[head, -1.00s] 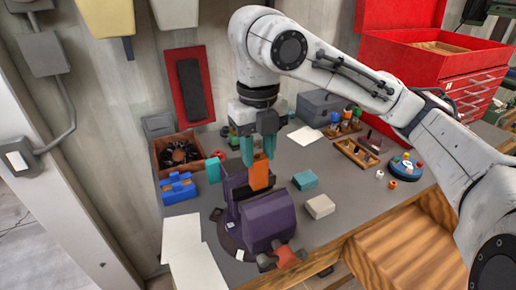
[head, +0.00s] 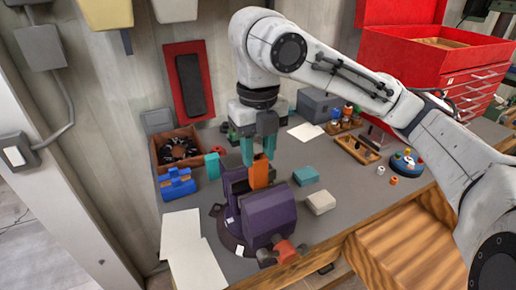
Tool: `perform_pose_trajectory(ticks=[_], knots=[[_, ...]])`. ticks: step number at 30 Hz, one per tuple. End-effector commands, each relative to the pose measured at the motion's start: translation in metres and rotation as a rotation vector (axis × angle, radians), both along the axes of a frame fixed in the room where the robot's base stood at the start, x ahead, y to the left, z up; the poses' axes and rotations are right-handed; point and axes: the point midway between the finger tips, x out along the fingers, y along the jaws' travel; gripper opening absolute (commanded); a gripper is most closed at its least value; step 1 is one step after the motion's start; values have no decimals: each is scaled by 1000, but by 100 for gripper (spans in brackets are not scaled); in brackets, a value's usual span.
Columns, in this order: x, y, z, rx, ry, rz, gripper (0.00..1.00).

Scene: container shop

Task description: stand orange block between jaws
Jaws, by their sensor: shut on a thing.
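The orange block (head: 259,174) stands upright at the opening between the jaws of the purple vise (head: 268,217). Its lower part is hidden behind the vise's near jaw. My gripper (head: 258,158) has teal fingers pointing down, one on each side of the block's top, and is shut on it. The vise sits near the front edge of the workbench (head: 335,228). I cannot tell whether the block touches the vise floor or either jaw.
A teal block (head: 306,175) and a beige block (head: 321,202) lie right of the vise. Blue thing (head: 177,185), wooden box (head: 178,150) and white sheets (head: 197,265) are on the left. A wooden rack (head: 357,149) and red tool chest (head: 440,60) are farther right.

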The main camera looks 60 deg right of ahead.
Motion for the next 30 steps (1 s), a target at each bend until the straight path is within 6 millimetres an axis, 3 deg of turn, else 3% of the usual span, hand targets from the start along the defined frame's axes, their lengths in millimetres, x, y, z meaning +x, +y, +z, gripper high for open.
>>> perform_pose_trajectory(ticks=[30], knots=[[0,0,-18,-1,-2,0,0]])
